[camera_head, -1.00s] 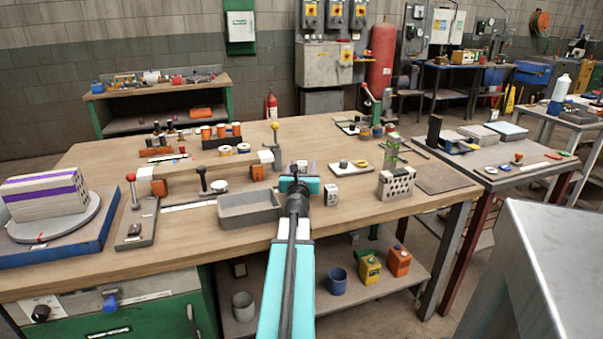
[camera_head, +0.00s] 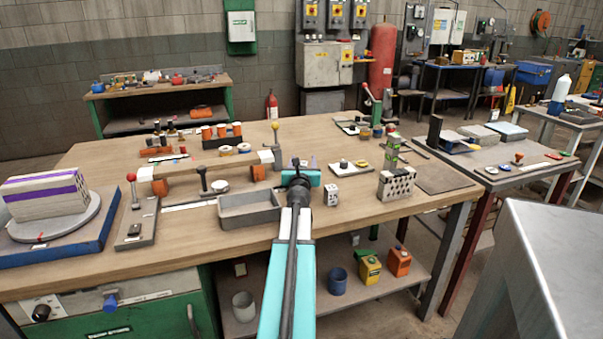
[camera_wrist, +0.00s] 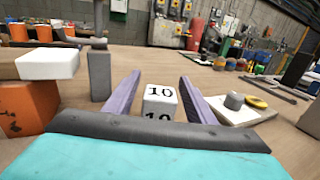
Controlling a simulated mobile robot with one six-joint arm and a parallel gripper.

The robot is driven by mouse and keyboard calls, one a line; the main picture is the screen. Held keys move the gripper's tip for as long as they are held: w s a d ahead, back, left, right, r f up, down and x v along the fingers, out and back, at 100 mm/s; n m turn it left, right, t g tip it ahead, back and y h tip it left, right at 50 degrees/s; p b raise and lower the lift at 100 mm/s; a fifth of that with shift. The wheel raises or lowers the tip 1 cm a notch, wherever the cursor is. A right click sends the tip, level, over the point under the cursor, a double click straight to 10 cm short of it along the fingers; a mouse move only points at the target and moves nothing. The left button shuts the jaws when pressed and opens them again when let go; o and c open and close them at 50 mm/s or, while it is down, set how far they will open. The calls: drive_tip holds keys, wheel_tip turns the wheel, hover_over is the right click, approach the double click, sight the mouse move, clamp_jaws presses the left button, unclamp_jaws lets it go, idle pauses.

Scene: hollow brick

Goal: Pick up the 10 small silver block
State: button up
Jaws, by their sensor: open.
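The small silver block (camera_wrist: 160,101) is a pale cube marked "10" on its top and near faces. In the wrist view it stands on the wooden bench, ahead of my gripper. My gripper (camera_wrist: 157,95) is open, its two purple-grey fingers on either side of the block in the picture. I cannot tell whether the fingertips reach around it. In the head view my gripper (camera_head: 304,172) is low over the bench, and my arm hides the small block there.
A grey open tray (camera_head: 249,222) lies left of my arm. A grey post (camera_wrist: 100,73) and an orange block under a white-ended bar (camera_wrist: 48,64) stand close left of my fingers. A white plate with a grey knob (camera_wrist: 236,110) lies close right.

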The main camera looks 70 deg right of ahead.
clamp_jaws()
drive_tip(key=shift+r, duration=0.15)
idle(0.4)
wheel_tip(320, 180, up, 28)
drive_tip(key=p, duration=2.7)
drive_tip(key=shift+p, duration=0.3)
